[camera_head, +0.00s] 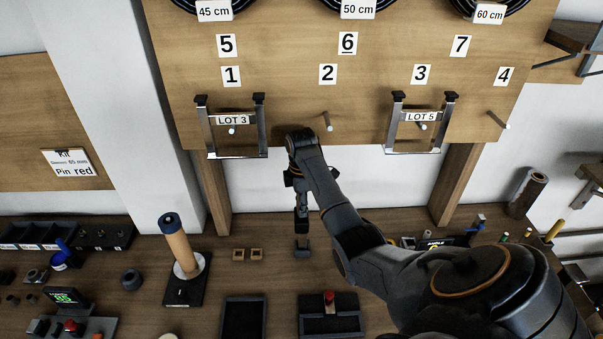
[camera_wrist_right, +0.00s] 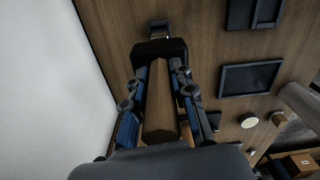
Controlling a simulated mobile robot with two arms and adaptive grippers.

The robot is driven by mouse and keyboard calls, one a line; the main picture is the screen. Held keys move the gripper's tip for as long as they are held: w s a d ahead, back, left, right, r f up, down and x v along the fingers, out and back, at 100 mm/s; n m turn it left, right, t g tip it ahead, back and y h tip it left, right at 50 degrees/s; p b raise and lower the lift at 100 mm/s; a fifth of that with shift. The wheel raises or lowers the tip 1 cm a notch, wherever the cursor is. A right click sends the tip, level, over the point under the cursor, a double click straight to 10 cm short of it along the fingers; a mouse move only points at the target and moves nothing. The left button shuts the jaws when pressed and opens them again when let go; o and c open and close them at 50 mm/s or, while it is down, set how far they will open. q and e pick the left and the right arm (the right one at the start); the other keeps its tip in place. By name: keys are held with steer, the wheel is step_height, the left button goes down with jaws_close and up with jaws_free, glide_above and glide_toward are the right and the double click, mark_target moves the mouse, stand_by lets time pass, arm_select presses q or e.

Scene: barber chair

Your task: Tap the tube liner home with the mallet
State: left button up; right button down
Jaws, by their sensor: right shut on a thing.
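My right gripper (camera_head: 302,222) points down over the middle of the bench. In the right wrist view, my right gripper (camera_wrist_right: 158,92) is shut around a tan wooden handle, which I take for the mallet (camera_wrist_right: 160,105), with a dark block at its far end. In the head view the grip is small and dark. The tan tube (camera_head: 180,246) stands upright, slightly tilted in the picture, on a black base with a pale disc, left of my right gripper and apart from it. A dark blue-black liner (camera_head: 169,223) sits at its top; its seating depth is unclear. My left gripper is out of view.
Two small wooden blocks (camera_head: 248,254) lie between tube and gripper. Dark trays (camera_head: 245,302) lie at the front. A dark ring (camera_head: 131,280) is left of the tube. Metal brackets (camera_head: 237,155) and pegs (camera_head: 327,121) stick out from the board above.

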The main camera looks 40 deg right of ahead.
steer(key=shift+w+d+r, duration=0.15)
steer(key=shift+r, duration=2.8)
